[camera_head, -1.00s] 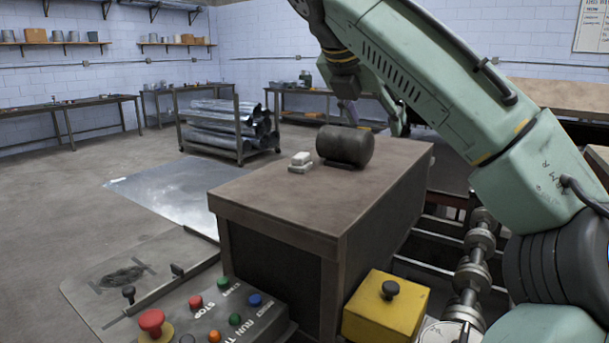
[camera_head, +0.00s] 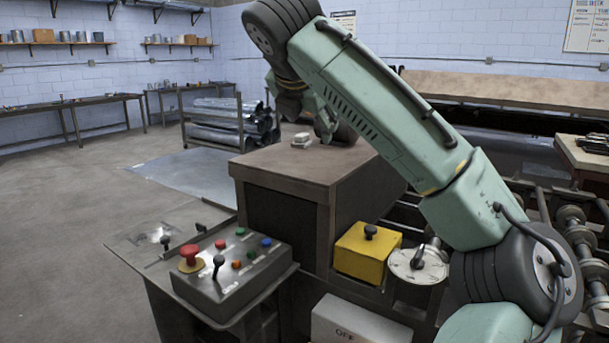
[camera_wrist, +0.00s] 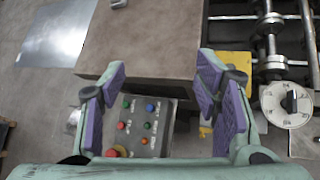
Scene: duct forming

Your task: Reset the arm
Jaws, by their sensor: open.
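My gripper (camera_wrist: 164,95) is open in the wrist view, its purple-padded fingers wide apart with nothing between them. Beyond the gap lies the control panel (camera_wrist: 141,128) with coloured buttons. In the head view my green arm reaches from the lower right up to the upper middle and bends down over the wooden-topped cabinet (camera_head: 292,168); the fingers are mostly hidden there behind the arm.
The control panel (camera_head: 226,268) with a red stop button stands in front of the cabinet. A yellow box (camera_head: 362,254) with a black knob and a round dial (camera_head: 418,266) stand to its right. A rack of metal ducts (camera_head: 222,124) stands behind. Open floor lies to the left.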

